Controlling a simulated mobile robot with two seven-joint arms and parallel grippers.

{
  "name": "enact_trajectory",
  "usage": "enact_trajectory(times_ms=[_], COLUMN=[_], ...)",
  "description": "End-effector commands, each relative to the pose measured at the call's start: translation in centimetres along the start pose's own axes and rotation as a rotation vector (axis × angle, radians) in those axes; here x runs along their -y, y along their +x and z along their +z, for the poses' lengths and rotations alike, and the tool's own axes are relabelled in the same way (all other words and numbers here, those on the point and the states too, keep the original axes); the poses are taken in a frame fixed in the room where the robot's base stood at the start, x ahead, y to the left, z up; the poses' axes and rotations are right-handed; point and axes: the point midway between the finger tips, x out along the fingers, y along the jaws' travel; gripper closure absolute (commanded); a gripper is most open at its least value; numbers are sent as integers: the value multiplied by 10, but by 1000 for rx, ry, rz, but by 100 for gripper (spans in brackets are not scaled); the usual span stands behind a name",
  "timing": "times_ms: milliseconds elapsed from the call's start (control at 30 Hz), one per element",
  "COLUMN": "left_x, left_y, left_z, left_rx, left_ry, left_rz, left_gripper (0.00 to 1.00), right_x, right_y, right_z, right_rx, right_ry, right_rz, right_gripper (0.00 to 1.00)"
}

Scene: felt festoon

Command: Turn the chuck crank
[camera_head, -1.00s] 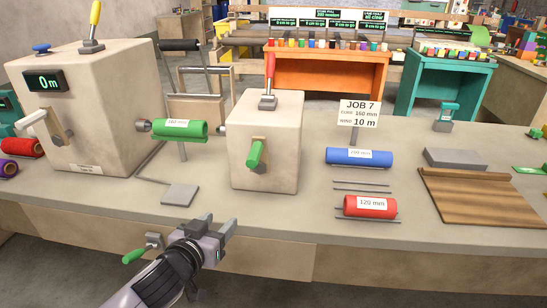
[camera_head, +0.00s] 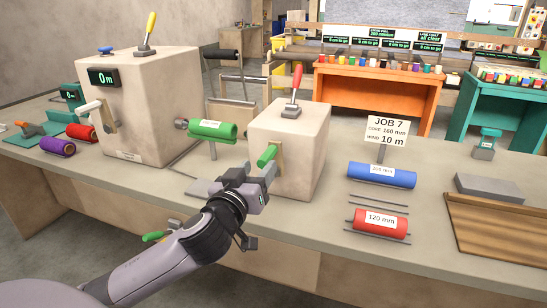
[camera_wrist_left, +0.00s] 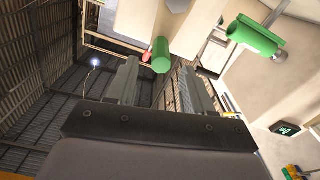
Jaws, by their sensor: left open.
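A green crank handle (camera_head: 268,155) sticks out from the front of the smaller beige block (camera_head: 300,130) on the bench. My left gripper (camera_head: 258,171) is open and empty, with its fingers just in front of this handle. In the left wrist view the green handle (camera_wrist_left: 161,56) shows in the gap between the open fingers (camera_wrist_left: 160,72), near their tips; I cannot tell whether they touch it. A green 160 mm core (camera_head: 212,131) sits between the larger block (camera_head: 145,120) and the smaller one. My right gripper is not in view.
A red lever (camera_head: 295,80) tops the smaller block. A white-handled crank (camera_head: 90,107) is on the larger block. A blue core (camera_head: 381,175) and a red 120 mm core (camera_head: 381,223) lie to the right by the JOB 7 sign (camera_head: 387,131).

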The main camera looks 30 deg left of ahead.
Motion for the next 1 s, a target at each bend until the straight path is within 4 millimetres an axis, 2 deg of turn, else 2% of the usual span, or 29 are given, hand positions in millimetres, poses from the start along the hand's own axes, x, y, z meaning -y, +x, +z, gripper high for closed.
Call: enact_trajectory(times_ms=[500,700,967,1000], left_x=[0,0,0,0], left_y=[58,68,68,68], left_z=[-1,0,1,1], left_rx=[1,2,2,2], left_ry=[2,3,2,2], left_rz=[-1,0,0,0], left_gripper=[48,48,48,58], right_x=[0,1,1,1], right_y=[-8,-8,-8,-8], right_z=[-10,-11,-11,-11], right_rx=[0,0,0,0], right_ry=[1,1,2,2], right_rz=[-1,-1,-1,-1], right_gripper=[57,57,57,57])
